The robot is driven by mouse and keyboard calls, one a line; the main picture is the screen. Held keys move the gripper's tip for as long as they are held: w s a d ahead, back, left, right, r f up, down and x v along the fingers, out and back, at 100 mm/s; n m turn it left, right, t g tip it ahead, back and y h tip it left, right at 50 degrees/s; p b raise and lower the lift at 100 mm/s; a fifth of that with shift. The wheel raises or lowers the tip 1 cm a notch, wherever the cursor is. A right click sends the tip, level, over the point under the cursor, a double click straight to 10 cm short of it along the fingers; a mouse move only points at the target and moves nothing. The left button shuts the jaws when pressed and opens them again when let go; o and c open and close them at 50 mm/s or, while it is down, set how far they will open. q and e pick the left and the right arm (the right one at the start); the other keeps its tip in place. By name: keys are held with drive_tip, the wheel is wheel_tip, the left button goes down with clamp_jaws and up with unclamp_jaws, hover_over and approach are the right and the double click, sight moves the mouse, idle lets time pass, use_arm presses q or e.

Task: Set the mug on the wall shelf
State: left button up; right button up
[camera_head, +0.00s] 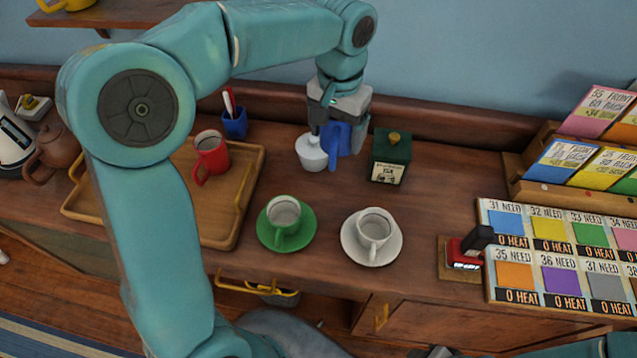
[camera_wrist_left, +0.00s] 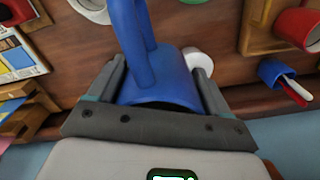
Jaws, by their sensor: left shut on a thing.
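My left gripper (camera_head: 337,121) reaches over the back of the counter and is shut on a blue mug (camera_head: 341,138). In the left wrist view the mug (camera_wrist_left: 158,80) sits between the two fingers (camera_wrist_left: 160,84), its handle towards the camera's far side. In the head view the mug is partly hidden by the gripper; I cannot tell whether it touches the counter. The wall shelf (camera_head: 128,14) is at the top left, cut by the picture's edge, with a yellow mug (camera_head: 66,4) on it.
Green (camera_head: 283,215) and white (camera_head: 374,228) cups stand on saucers in front. A wooden tray (camera_head: 215,222) holds a red mug (camera_head: 210,157). Card racks (camera_head: 560,200) stand right.

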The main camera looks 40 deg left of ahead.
use_arm(q)
wheel_tip(320, 180, down, 17)
drive_tip(key=shift+f+b, duration=0.15)
drive_tip(key=shift+b, duration=0.15)
drive_tip(key=shift+f, duration=0.25)
drive_tip(key=o, duration=1.2)
drive_tip(key=shift+c, duration=0.2)
drive_tip(key=shift+r, duration=0.15)
